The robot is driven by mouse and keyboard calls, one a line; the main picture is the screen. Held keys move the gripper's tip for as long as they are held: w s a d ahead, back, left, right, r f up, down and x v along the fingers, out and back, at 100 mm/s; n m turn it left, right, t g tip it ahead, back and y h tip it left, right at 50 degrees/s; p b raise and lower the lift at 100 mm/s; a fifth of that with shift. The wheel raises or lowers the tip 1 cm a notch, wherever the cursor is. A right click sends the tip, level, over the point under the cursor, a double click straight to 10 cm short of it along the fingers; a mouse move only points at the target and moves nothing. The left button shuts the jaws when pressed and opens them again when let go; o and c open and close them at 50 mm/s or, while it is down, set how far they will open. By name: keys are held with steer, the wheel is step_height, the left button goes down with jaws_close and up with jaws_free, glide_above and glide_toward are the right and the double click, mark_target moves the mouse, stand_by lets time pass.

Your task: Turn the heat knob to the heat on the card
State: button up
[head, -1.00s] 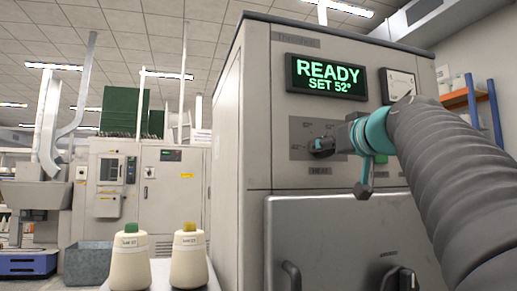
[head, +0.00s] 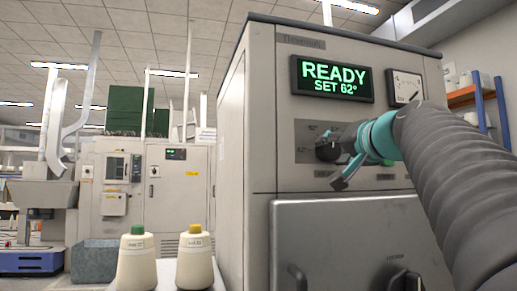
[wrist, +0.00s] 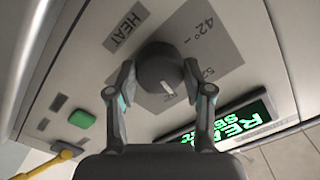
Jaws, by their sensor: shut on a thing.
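The dark round heat knob (head: 327,151) sits on a grey scale plate on the machine front. It also shows in the wrist view (wrist: 158,66), with a white mark on its rim, beside printed 42° and a partly hidden number beginning with 5. My gripper (wrist: 160,82) is shut on the knob, one finger on each side; in the head view the gripper (head: 338,150) reaches it from the right. The green display (head: 332,79) reads READY, SET 62°. A white card (head: 405,87) is right of the display; its writing is too small to read and my arm covers its lower edge.
A HEAT label (wrist: 125,27), a green button (wrist: 82,118) and a yellow lever (wrist: 62,152) are near the knob in the wrist view. Two cream yarn cones (head: 137,264) stand at the lower left. A large panel (head: 350,235) with handles is below the knob.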

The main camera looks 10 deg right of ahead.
steer(key=m+p, duration=0.1)
steer(key=m, duration=0.3)
steer(key=shift+r+m+p, duration=0.1)
steer(key=shift+m+p, duration=0.2)
steer(key=m+p, duration=0.1)
steer(key=m, duration=0.2)
steer(key=shift+r+m+p, duration=0.1)
steer(key=shift+m+p, duration=0.2)
steer(key=shift+m, duration=0.1)
steer(key=m+p, duration=0.1)
steer(key=m, duration=0.2)
steer(key=shift+m, duration=2)
steer(key=o, duration=1.2)
steer(key=shift+c, duration=0.2)
